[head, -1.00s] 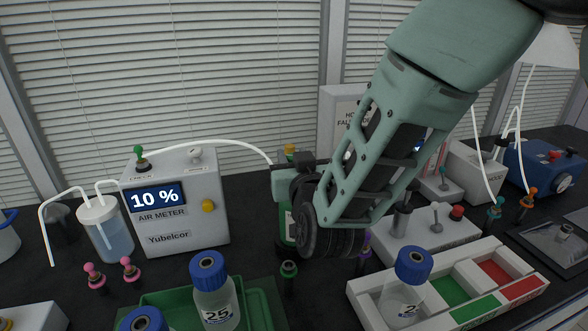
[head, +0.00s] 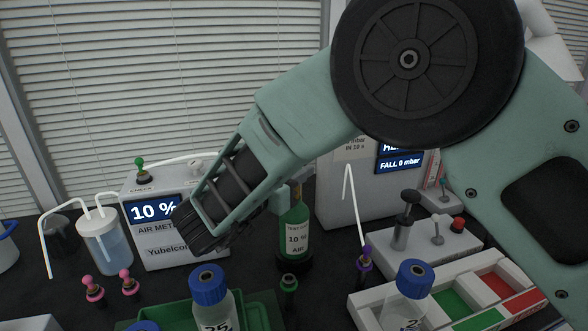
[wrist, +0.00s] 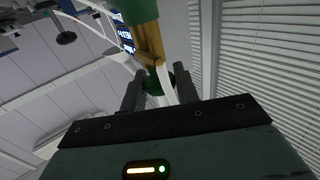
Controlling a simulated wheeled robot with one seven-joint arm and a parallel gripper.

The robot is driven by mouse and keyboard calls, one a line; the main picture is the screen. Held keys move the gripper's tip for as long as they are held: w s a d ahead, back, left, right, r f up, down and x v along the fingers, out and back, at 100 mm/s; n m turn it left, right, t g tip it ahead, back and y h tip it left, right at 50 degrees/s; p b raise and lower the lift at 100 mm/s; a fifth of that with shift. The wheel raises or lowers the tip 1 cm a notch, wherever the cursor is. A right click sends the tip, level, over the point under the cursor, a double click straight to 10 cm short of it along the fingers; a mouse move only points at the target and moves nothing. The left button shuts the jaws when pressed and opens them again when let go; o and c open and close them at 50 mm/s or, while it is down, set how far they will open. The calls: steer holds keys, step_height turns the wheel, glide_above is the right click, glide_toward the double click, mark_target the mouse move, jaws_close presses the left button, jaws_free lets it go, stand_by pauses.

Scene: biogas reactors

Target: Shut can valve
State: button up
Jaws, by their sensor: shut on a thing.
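The green can (head: 295,240) with a white "10 % AIR" label stands upright behind the green tray in the head view. My gripper (wrist: 160,88) is shut on a round green knob (wrist: 154,80) at the valve, one finger on each side. A white tube runs close beside the knob.
The air meter (head: 155,255) reading 10 % is left of the can. A green tray (head: 175,312) with blue-capped bottles (head: 209,285) is in front. A pale sorting tray (head: 362,312) is at right.

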steer(key=shift+r+m+g+h, duration=0.1)
steer(key=shift+m+g+h, duration=1)
steer(key=shift+g+h, duration=0.1)
steer(key=shift+w, duration=0.1)
steer(key=o, duration=0.9)
steer(key=shift+d, duration=0.1)
steer(key=shift+s+a, duration=0.2)
steer(key=shift+a, duration=0.1)
steer(key=b+v, duration=0.2)
steer(key=v, duration=1.4)
steer(key=shift+a, duration=0.45)
steer(key=shift+s, duration=0.1)
